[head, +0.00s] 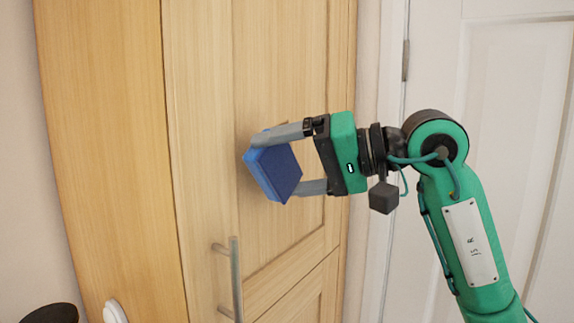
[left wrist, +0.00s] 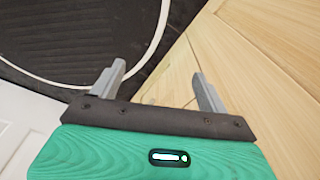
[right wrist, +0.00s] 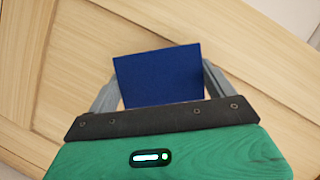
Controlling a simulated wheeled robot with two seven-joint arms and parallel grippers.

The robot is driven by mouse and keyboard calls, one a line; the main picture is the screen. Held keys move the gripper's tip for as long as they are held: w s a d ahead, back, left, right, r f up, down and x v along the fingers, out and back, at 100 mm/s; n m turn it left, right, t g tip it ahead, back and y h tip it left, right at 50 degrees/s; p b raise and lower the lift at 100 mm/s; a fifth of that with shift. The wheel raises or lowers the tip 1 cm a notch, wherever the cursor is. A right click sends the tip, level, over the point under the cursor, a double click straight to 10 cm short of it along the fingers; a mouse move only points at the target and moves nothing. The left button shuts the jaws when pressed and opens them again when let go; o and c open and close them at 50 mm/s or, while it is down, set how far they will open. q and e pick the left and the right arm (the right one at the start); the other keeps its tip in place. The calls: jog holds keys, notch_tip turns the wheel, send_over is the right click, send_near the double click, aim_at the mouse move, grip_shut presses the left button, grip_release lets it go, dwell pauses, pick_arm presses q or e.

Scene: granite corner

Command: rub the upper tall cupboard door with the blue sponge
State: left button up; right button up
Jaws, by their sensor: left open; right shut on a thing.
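The blue sponge (head: 274,173) is held between the fingers of my right gripper (head: 291,161), in front of the upper tall cupboard door (head: 285,70). The door is pale wood with a recessed panel. The sponge is tilted, and I cannot tell whether it touches the door. In the right wrist view the sponge (right wrist: 158,76) sits between both fingers, with wood behind it. My left gripper (left wrist: 160,85) is open and empty in the left wrist view, near wood panels and a dark floor area. It is not in the head view.
A vertical metal handle (head: 236,278) stands out from the cupboard below the sponge. A lower door (head: 305,300) is beneath the upper one. A white panelled door (head: 510,80) is at the right. A dark round object (head: 50,313) is at bottom left.

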jog(key=shift+w+a, duration=0.45)
jog(key=shift+a, duration=0.15)
dwell(0.3)
